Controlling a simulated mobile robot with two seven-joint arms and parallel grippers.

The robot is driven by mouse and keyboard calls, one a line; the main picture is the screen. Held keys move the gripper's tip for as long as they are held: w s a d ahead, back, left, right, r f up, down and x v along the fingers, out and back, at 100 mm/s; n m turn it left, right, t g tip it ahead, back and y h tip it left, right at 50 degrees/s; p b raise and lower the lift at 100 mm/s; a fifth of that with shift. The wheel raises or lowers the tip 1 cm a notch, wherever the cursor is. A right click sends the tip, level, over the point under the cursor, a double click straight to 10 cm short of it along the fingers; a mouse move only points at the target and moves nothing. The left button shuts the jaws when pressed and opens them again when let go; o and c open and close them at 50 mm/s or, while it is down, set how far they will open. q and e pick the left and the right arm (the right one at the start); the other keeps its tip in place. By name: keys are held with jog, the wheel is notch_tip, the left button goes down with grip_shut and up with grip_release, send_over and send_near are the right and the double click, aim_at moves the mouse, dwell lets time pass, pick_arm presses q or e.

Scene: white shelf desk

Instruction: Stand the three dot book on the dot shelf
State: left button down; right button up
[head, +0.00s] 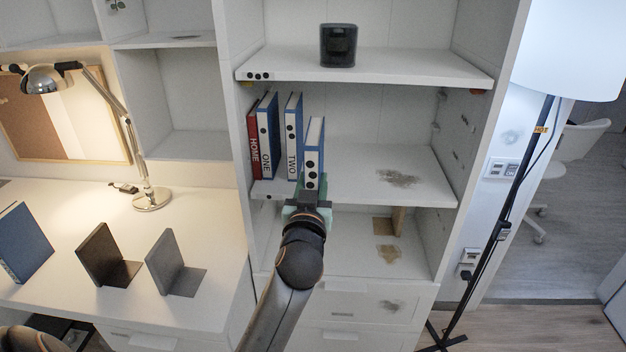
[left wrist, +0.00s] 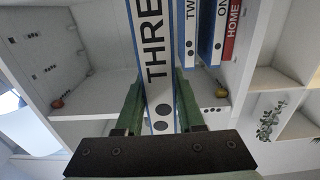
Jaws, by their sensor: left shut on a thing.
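My left gripper (head: 309,193) is shut on the lower part of a blue book (head: 313,160) with a white spine. The book is upright at the middle shelf's (head: 350,186) front edge, right of the TWO book (head: 292,150). I cannot tell whether it touches the shelf. In the left wrist view, the spine of the held book (left wrist: 152,62) reads THRE, with dots close to the fingers (left wrist: 158,115). The upper shelf (head: 380,72) has a three-dot label (head: 258,76) on its front edge. My right gripper is not clearly in view.
The ONE book (head: 266,145) and red HOME book (head: 253,145) stand at the left of the middle shelf. A black container (head: 338,45) stands on the upper shelf. The middle shelf is clear to the right, except a stain (head: 398,178). Two bookends (head: 104,252) (head: 170,258) stand on the desk.

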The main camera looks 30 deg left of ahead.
pick_arm(q)
jog(key=shift+w+a+r, duration=0.15)
jog(key=shift+r, duration=0.1)
jog(key=shift+w+a, duration=0.2)
jog(key=shift+w, duration=0.25)
jog(key=f+b+x, duration=0.1)
jog(key=b+x, duration=0.7)
jog(key=x, duration=1.3)
jog(key=shift+f, duration=0.15)
dwell(0.4)
jog(key=shift+s, duration=0.1)
